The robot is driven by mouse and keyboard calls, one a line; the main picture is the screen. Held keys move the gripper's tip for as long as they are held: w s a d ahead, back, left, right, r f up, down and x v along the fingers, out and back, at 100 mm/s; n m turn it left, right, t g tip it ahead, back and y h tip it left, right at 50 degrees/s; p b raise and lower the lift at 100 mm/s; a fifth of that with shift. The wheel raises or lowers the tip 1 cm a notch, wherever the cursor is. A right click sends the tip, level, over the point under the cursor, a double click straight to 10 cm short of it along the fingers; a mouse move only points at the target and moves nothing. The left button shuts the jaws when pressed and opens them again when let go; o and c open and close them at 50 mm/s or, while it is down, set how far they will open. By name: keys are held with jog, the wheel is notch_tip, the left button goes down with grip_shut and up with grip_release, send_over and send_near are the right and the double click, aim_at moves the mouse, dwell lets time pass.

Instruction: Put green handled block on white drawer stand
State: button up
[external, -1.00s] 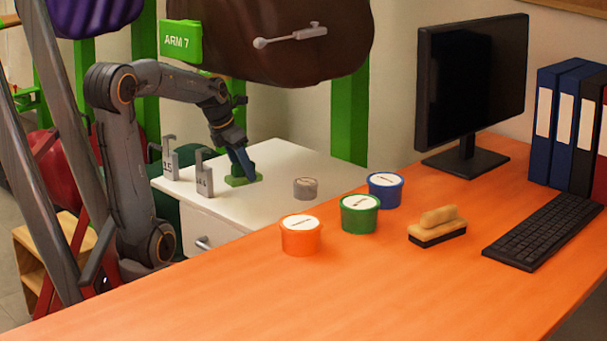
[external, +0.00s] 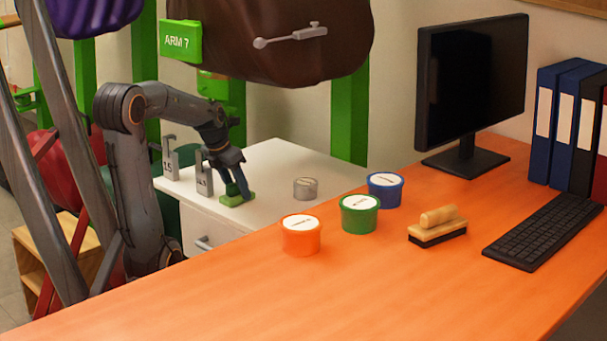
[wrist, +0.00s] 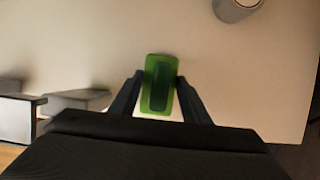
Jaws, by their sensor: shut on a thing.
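The green handled block (external: 237,199) is at the white drawer stand's top (external: 270,160), near its front edge. My gripper (external: 236,184) points down at the block with its fingers around the handle. In the wrist view the green block (wrist: 160,72) sits between the two dark fingertips of my gripper (wrist: 159,88), which are shut on its handle. I cannot tell whether the block's underside touches the stand top or is slightly above it.
Two grey handled weights (external: 204,174) (external: 170,158) stand left of my gripper. A small grey tub (external: 305,188) stands to the right. The orange desk (external: 370,290) in front bears orange (external: 301,236), green (external: 360,215) and blue (external: 385,190) tubs. The stand's back is clear.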

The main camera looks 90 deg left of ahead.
jog(key=shift+f, duration=0.1)
jog(key=o, duration=1.1)
jog(key=p+v, duration=0.7)
jog(key=p, duration=0.2)
jog(key=shift+s+r+p, duration=0.1)
jog(key=shift+r+p, duration=0.25)
jog(key=shift+p, duration=0.05)
